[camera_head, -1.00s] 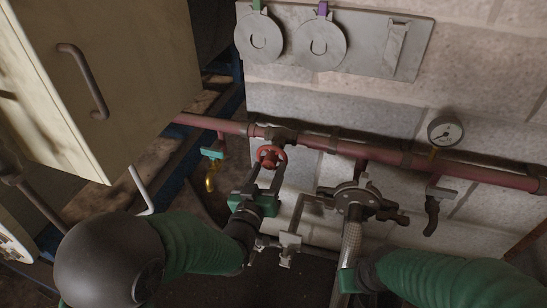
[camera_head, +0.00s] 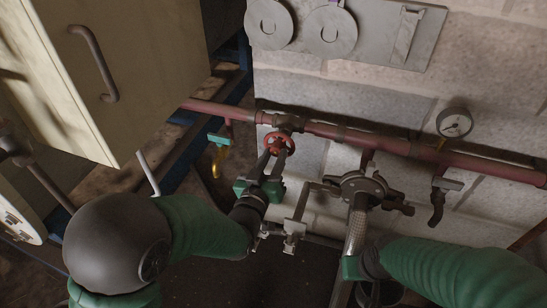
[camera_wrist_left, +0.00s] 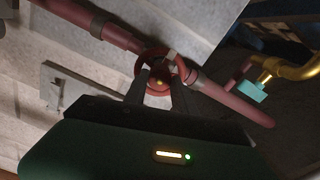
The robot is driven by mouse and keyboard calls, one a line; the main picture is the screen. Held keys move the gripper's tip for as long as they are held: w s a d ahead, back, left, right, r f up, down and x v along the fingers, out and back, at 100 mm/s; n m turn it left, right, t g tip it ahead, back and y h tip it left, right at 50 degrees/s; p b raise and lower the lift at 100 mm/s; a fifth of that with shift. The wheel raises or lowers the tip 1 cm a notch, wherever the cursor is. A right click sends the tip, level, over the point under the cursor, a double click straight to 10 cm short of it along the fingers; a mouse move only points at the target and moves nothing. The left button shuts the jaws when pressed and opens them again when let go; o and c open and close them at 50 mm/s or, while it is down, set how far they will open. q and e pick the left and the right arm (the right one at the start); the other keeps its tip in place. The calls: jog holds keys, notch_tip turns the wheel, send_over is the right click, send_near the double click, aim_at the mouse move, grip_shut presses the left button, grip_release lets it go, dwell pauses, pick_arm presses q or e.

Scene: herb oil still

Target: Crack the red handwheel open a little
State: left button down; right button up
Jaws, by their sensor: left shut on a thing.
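The red handwheel (camera_head: 279,142) sits on a valve on the red pipe (camera_head: 316,128), low on the block wall. My left gripper (camera_head: 272,158) reaches up to it from below, its two dark fingers shut on the wheel. In the left wrist view the wheel's red rim (camera_wrist_left: 139,68) shows around the fingertips (camera_wrist_left: 160,75), with the hub between them. How far the wheel has turned cannot be told. My right gripper (camera_head: 352,268) is low beside the braided hose (camera_head: 356,232); its fingers are not clear.
A round gauge (camera_head: 455,122) stands above the pipe at right. A dark round fitting (camera_head: 358,188) sits right of my left gripper. A yellow tap with a teal handle (camera_head: 218,139) hangs left of the wheel. A cream cabinet (camera_head: 150,60) fills the upper left.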

pick_arm(q)
jog(key=n, duration=0.5)
jog(key=shift+n, duration=0.3)
jog(key=n, duration=0.4)
jog(key=shift+f, duration=0.1)
dwell(0.5)
jog(key=c, duration=1)
grip_release()
jog(key=shift+a, duration=0.1)
jog(key=shift+c, duration=0.2)
